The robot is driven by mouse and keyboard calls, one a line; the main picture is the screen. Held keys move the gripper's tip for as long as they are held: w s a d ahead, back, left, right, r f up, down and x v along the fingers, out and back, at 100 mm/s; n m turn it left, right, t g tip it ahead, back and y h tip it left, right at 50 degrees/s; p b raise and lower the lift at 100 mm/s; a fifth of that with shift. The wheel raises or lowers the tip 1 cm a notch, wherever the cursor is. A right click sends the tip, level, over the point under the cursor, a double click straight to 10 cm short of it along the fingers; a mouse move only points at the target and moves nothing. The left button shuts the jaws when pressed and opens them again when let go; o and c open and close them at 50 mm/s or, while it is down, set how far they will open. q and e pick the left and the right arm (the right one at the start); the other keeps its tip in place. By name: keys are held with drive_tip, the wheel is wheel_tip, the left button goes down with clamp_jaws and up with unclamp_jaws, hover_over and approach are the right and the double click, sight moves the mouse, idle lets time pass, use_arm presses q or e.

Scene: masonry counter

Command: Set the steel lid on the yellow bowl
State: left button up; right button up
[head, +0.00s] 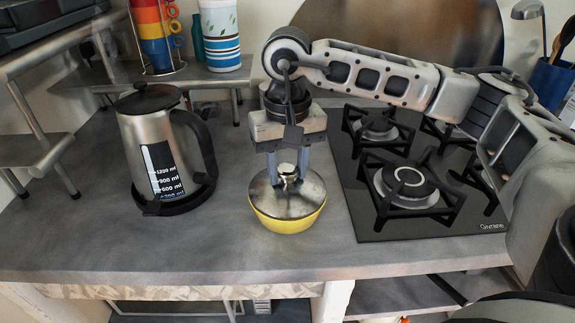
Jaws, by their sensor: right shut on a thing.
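The steel lid (263,197) sits over the yellow bowl (287,225) on the grey counter, and only the bowl's lower yellow wall shows. The lid looks level and covers the bowl's mouth. My right gripper (288,177) points straight down from above, with its fingers shut on the lid's knob. I cannot tell whether the lid's rim fully rests on the bowl all round. My left gripper is not in view.
A steel kettle (153,140) with a black handle stands left of the bowl. A black gas hob (400,228) lies close to the right. A shelf with stacked colored cups (155,35) and a striped canister (221,50) stands behind. The counter in front is clear.

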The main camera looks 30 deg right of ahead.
drive_tip(key=shift+f, duration=0.1)
idle(0.4)
drive_tip(key=o, duration=1.3)
drive_tip(key=shift+r+p, duration=0.6)
drive_tip(key=shift+r, duration=0.6)
drive_tip(key=shift+r+p, duration=0.8)
drive_tip(key=shift+r, duration=1.05)
